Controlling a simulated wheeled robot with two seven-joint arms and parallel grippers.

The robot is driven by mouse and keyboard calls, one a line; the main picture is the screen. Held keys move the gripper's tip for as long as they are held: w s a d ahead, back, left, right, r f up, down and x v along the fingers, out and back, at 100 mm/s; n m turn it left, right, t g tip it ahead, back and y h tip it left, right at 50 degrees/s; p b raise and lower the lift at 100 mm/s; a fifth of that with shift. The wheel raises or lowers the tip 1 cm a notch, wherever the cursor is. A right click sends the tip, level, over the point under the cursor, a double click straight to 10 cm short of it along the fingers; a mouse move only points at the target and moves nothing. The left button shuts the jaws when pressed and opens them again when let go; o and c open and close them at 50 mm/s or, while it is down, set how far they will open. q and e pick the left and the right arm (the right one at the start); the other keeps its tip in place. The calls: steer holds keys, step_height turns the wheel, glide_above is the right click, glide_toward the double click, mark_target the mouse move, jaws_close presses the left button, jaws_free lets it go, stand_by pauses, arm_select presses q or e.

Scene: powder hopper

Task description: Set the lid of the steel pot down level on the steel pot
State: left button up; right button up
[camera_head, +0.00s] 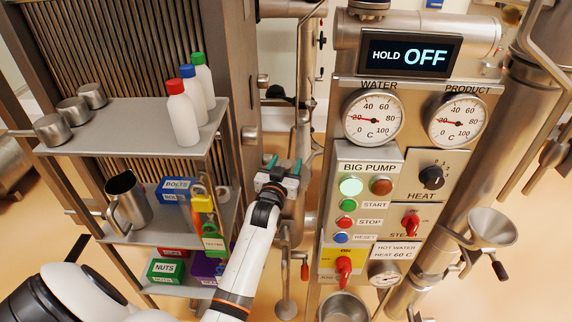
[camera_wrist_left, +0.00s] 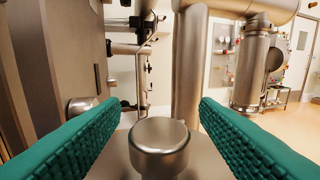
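My left gripper (camera_head: 284,165) reaches forward past the shelf rack, its two green fingers apart. In the left wrist view the ribbed fingers (camera_wrist_left: 160,110) stand wide apart. A round steel knob-like piece (camera_wrist_left: 160,146) shows low between them on a grey surface, with a visible gap on each side. I cannot tell for sure whether it is the pot lid's knob. A round steel vessel (camera_head: 343,307) is cut off at the bottom edge of the head view; I cannot tell whether it is the steel pot. No lid can be made out clearly in the head view. My right gripper is not in view.
The rack's top shelf (camera_head: 130,119) holds steel cups and capped bottles. A steel jug (camera_head: 128,203) and labelled boxes stand lower. The control panel (camera_head: 375,190) rises right of my left gripper. Pipes stand close behind the gripper. A steel funnel (camera_head: 492,224) is farther right.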

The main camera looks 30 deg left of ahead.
arm_select(q)
steer(key=shift+f, duration=0.15)
steer(key=shift+s+d, duration=0.1)
steer(key=shift+s, duration=0.2)
steer(key=b+v, duration=0.1)
steer(key=v, duration=1)
steer(key=shift+s+b, duration=0.15)
steer(key=shift+b, duration=0.2)
steer(key=shift+d, duration=0.1)
